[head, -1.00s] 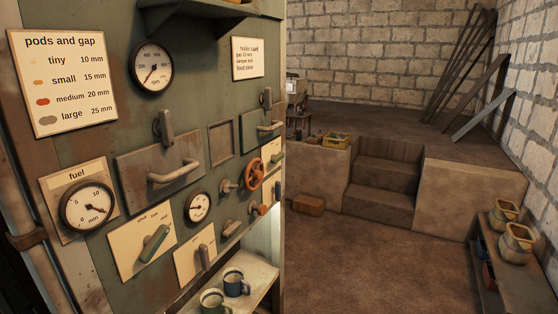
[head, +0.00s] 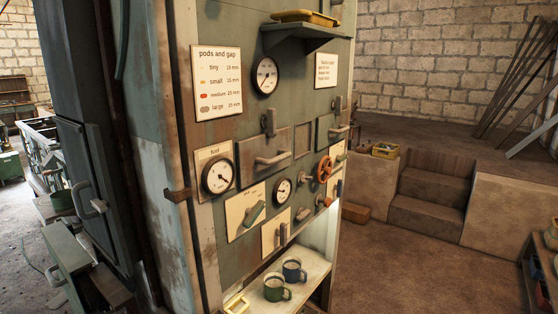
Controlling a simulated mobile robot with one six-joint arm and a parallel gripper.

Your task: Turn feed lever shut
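A tall green machine panel (head: 225,140) carries several controls. A green lever (head: 255,214) tilts up to the right on a cream plate, below and right of the fuel gauge (head: 218,177). A grey lever (head: 283,235) stands upright on another cream plate to its right. A red handwheel (head: 324,169) and a small orange knob (head: 326,201) sit further right. The plates' lettering is too small to read, so I cannot tell which one is the feed lever. My gripper is not in view.
A shelf with a green mug (head: 274,288) and a blue mug (head: 293,270) juts out under the panel. A yellow tray (head: 305,16) lies on the upper shelf. Steps (head: 430,195) lead to a raised floor at the right. The brown floor before them is clear.

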